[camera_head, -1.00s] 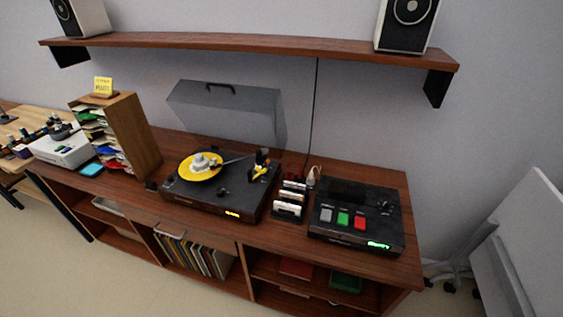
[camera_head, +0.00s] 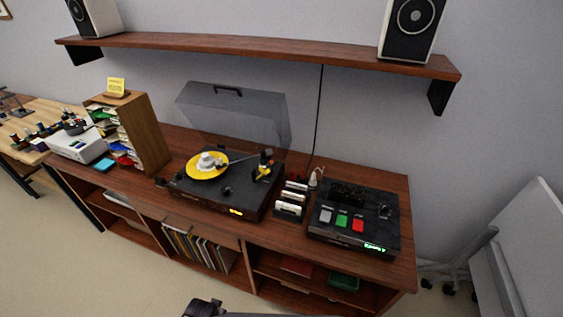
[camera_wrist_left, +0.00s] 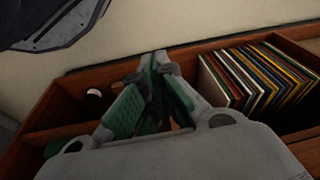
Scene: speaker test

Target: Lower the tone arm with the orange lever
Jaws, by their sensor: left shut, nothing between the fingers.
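The turntable (camera_head: 215,200) stands on the wooden cabinet in the head view, with a white piece on its yellow record (camera_head: 203,172). The thin tone arm (camera_head: 238,159) reaches from its pivot at the back right toward the record; whether it is raised or down is too small to tell. A small yellow-orange part (camera_head: 262,173) beside the pivot looks like the lever. My left gripper (camera_wrist_left: 157,65) is shut and empty in the left wrist view, in front of the cabinet's open shelves, away from the turntable. My right gripper is not in view.
A clear dust cover (camera_head: 235,112) stands raised behind the turntable. Cassettes (camera_head: 290,205) and a black deck (camera_head: 355,218) with coloured buttons stand to its right. A wooden paper sorter (camera_head: 145,135) stands left. Records (camera_wrist_left: 255,75) fill a lower shelf. Floor in front is free.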

